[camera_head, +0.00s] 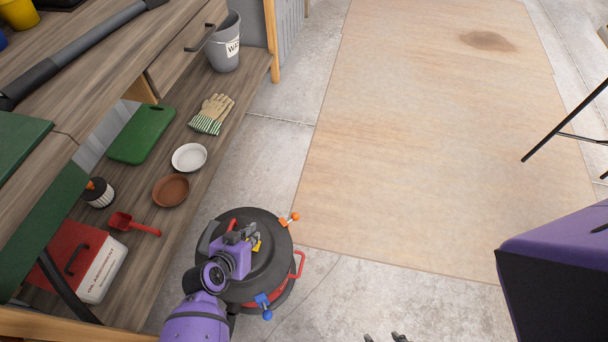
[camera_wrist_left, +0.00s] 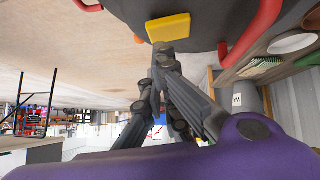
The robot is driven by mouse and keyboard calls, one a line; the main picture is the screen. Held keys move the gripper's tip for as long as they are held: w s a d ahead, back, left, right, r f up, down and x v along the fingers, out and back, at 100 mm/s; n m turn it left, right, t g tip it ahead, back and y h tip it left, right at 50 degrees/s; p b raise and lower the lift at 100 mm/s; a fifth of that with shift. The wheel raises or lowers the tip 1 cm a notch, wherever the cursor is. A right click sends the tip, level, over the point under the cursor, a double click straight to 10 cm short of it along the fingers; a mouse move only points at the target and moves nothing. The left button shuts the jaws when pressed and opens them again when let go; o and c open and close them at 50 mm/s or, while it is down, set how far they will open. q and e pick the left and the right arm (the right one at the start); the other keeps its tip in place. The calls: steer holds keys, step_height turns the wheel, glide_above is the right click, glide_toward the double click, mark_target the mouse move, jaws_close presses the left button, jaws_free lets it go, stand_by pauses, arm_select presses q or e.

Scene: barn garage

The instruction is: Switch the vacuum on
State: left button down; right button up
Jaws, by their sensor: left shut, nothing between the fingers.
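The vacuum (camera_head: 275,270) is a round black drum with red handles, an orange latch (camera_head: 289,219) and a blue latch (camera_head: 263,304). It stands on the concrete beside the bench. A yellow switch (camera_head: 257,245) shows on its lid, partly hidden by my gripper. My left gripper (camera_head: 254,231) is over the lid, shut and empty, right beside the switch. In the left wrist view the yellow switch (camera_wrist_left: 168,27) is just beyond the shut fingertips (camera_wrist_left: 163,48); I cannot tell whether they touch. Dark tips, apparently of my right gripper (camera_head: 388,338), barely show at the bottom edge.
The wooden bench's lower shelf (camera_head: 150,243) on the left holds gloves (camera_head: 212,114), two bowls, a red scoop (camera_head: 133,224), an oil box (camera_head: 85,262) and a bucket (camera_head: 226,45). A large plywood sheet (camera_head: 430,150) lies clear on the floor. Black stand legs (camera_head: 560,125) are at right.

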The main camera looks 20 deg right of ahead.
arm_select(q)
steer(key=shift+f, duration=0.35)
steer(key=shift+s+d, duration=0.1)
steer(key=shift+s+d+f+y+p, duration=0.1)
steer(key=shift+d+f+y+p, duration=0.05)
steer(key=shift+f+y+p, duration=0.2)
steer(key=shift+w+a+r, duration=0.15)
steer(key=shift+w+a, duration=0.35)
steer(key=shift+a, duration=0.15)
